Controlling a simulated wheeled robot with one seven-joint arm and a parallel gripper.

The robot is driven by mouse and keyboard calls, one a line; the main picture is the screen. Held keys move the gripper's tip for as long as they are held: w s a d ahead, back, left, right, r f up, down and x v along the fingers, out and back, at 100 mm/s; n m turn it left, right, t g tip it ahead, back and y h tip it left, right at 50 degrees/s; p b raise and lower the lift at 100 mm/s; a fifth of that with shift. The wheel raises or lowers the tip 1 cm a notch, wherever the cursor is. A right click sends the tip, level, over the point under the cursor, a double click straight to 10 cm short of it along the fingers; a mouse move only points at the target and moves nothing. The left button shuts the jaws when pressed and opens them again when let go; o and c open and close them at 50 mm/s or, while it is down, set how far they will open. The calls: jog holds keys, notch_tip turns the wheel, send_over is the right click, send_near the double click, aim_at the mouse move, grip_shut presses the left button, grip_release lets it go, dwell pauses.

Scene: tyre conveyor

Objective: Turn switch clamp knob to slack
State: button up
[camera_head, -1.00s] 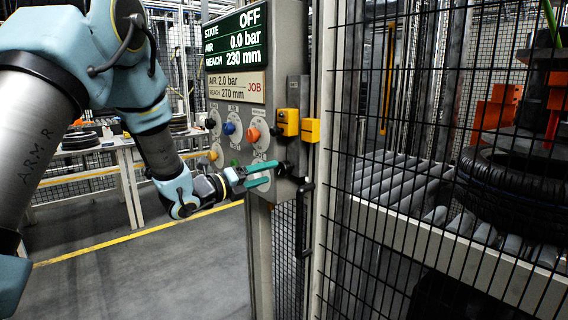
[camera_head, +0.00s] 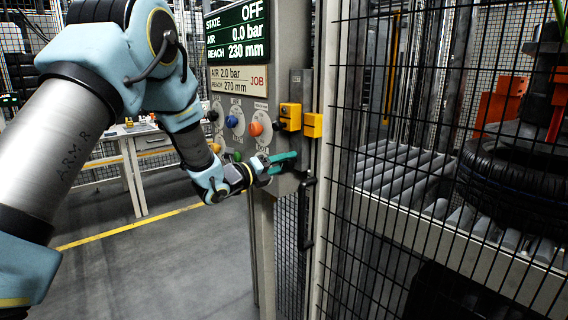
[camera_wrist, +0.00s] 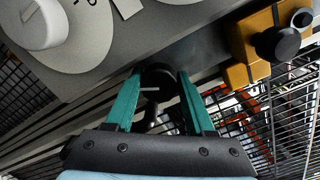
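A black round knob (camera_wrist: 156,77) with a pale line shows in the wrist view, low on the grey panel's edge. My gripper (camera_wrist: 158,88) has its two green fingers on either side of this knob, the tips very near its rim. I cannot tell whether they touch it. In the head view my gripper (camera_head: 285,160) reaches the panel's lower right edge, and its fingers hide most of the knob. The panel's display (camera_head: 237,33) reads OFF, 0.0 bar and reach 230 mm. The job plate (camera_head: 238,80) reads 2.0 bar and 270 mm.
Blue (camera_head: 231,121) and orange (camera_head: 255,129) knobs sit above my gripper on the panel. Yellow blocks (camera_head: 290,116) stick out at its right. A black door handle (camera_head: 307,214) and mesh fence (camera_head: 430,180) lie right, with a tyre (camera_head: 515,185) behind. Floor left is clear.

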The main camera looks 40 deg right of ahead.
grip_shut()
jog(key=shift+f+n+b, duration=0.2)
jog(key=shift+n+b, duration=0.3)
jog(key=shift+b, duration=0.25)
jog(key=shift+w+r+n, duration=0.1)
jog(key=shift+r+n, duration=0.05)
jog(key=shift+n, duration=0.15)
jog(key=shift+o, duration=2.2)
grip_release()
jog(key=a+b, duration=0.4)
jog(key=a, duration=0.7)
